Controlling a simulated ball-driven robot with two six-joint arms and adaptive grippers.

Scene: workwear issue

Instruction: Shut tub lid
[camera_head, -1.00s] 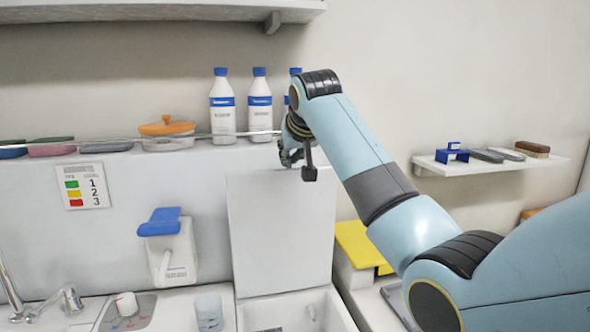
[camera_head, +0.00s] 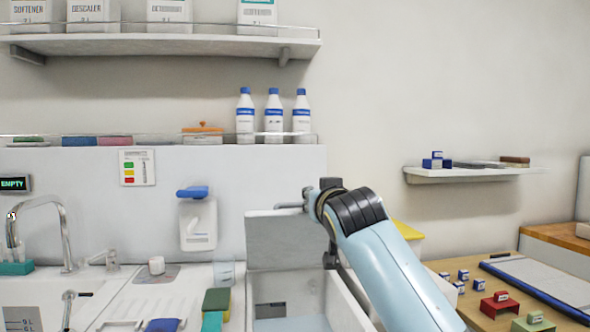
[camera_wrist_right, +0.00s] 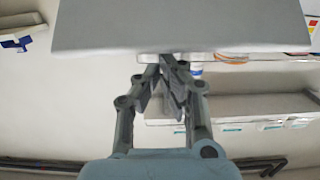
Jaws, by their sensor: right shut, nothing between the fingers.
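The white tub (camera_head: 341,297) stands on the counter with its top open; part of its inside shows. Its lid (camera_head: 280,243) is raised at the back, shaded grey, and seems to lean forward over the tub. My right gripper (camera_head: 288,206) is at the lid's top edge, shut with nothing in it, partly hidden by my own arm. In the right wrist view the shut fingers (camera_wrist_right: 172,80) are close to a broad pale panel (camera_wrist_right: 180,25), apparently the lid; contact is unclear. My left gripper is not in view.
A green and yellow sponge (camera_head: 216,302) lies left of the tub. White bottles (camera_head: 273,118) stand on the ledge above. Small coloured boxes (camera_head: 499,305) are on the right worktop.

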